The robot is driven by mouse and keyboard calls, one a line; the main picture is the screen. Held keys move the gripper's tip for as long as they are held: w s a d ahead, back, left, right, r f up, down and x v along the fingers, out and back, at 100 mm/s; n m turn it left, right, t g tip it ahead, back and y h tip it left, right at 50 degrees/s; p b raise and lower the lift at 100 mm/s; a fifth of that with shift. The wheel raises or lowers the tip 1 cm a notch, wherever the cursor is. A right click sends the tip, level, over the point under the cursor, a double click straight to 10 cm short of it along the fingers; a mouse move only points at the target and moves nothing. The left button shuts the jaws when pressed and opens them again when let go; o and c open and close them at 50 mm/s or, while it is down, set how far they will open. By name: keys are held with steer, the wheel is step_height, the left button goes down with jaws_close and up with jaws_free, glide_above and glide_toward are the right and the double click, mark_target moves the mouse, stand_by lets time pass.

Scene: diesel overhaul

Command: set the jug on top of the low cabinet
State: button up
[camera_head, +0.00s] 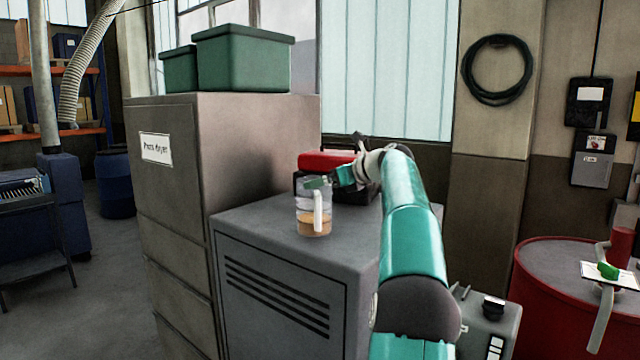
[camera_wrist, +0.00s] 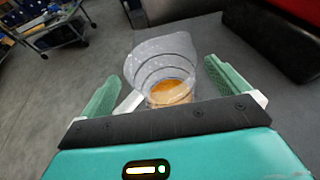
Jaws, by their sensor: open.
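The jug (camera_head: 314,212) is clear, with a white handle and amber liquid in its bottom. In the wrist view the jug (camera_wrist: 165,66) sits between the two green fingers. My gripper (camera_head: 318,183) is at the jug's upper part; in the wrist view my gripper (camera_wrist: 165,85) has its fingers spread, with a gap on each side of the jug. Whether a finger touches the jug I cannot tell.
A red-topped dark box (camera_head: 325,160) stands behind the jug on the cabinet. A tall grey cabinet (camera_head: 170,190) with green bins (camera_head: 243,62) rises at the left. A red drum (camera_head: 545,290) stands at the right. Some of the cabinet top left of the jug is bare.

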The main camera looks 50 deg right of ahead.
steer(key=a+v, duration=0.1)
steer(key=v, duration=0.8)
steer(key=w+a+f+n+g+y, duration=0.1)
steer(key=w+a+n+g, duration=0.15)
steer(key=a, duration=0.55)
steer(key=w+a+f+n+g, duration=0.15)
steer(key=w+a+n, duration=0.25)
steer(key=a, duration=0.4)
steer(key=s+a+f+n+g, duration=0.1)
steer(key=a+f+n, duration=0.25)
steer(key=a, duration=0.45)
steer(key=s+a+f+n+g, duration=0.1)
steer(key=a+f+n, duration=0.1)
steer(key=a+n, duration=0.45)
steer(key=s+a+f+n+g+h, duration=0.1)
steer(key=s+a+f+n, duration=0.25)
steer(key=a, duration=0.35)
steer(key=s+a+f+n+g, duration=0.1)
steer(key=s+a+f+n, duration=0.3)
steer(key=a, duration=0.3)
steer(key=s+a+f+n, duration=0.3)
steer(key=s+f+n, duration=0.2)
steer(key=s+f, duration=0.1)
steer(key=s+a+f+n+h, duration=0.1)
steer(key=s+a+f+n, duration=0.3)
steer(key=s+f+n, duration=0.2)
steer(key=shift+s+f, duration=0.2)
steer(key=shift+s, duration=0.9)
